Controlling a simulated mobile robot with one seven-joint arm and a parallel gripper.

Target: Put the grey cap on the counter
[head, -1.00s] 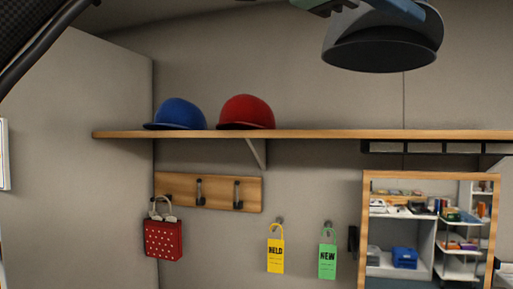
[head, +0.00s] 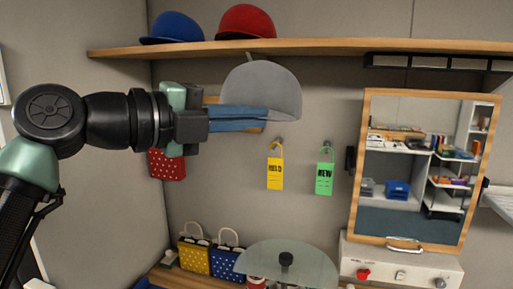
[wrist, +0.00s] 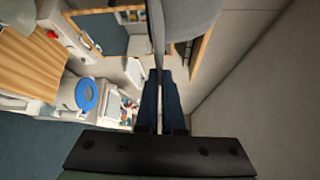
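The grey cap (head: 262,88) is a rounded dome, held in the air in front of the back wall, below shelf height. My gripper (head: 266,114) reaches in from the left with its blue fingers shut on the cap's lower edge. In the wrist view the fingers (wrist: 160,76) are close together on a thin grey edge, with the cap (wrist: 190,18) at the top. The wooden counter (head: 172,277) shows along the bottom of the head view, well below the cap and partly cut off by the frame.
Blue (head: 178,28) and red (head: 246,21) caps sit on the wooden shelf (head: 330,46). A yellow bag (head: 194,257), a blue bag (head: 226,263) and a round glass disc (head: 285,264) crowd the visible counter. A mirror (head: 425,225) and a white control box (head: 400,268) stand right.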

